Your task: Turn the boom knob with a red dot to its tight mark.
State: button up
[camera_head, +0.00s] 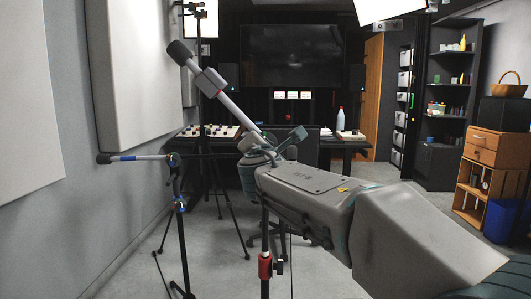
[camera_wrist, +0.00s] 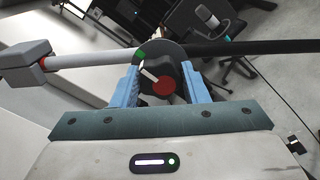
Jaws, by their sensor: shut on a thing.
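The boom knob (camera_wrist: 178,72) is dark and round, with a red dot on its near end and a white pointer line. The line points up and left in the wrist view, close to a green mark (camera_wrist: 141,56) on the collar rim. My gripper (camera_wrist: 161,75) has its two blue fingers on either side of the knob, shut on it. The boom (camera_wrist: 95,58) runs left from the joint to a grey block; it slants up and left in the head view (camera_head: 232,108). In the head view, my arm hides the knob.
A second stand (camera_head: 176,190) with a blue-banded boom stands at the left by pale wall panels (camera_head: 130,70). A red-collared stand pole (camera_head: 265,266) stands below my arm. Behind are a desk with control panels (camera_head: 210,131) and a chair. Shelves (camera_head: 447,100) and a wooden crate stand right.

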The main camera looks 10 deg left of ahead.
dwell(0.3)
jog(key=o, duration=1)
jog(key=shift+c, duration=0.2)
jog(key=v, duration=1.3)
jog(key=shift+s, duration=0.4)
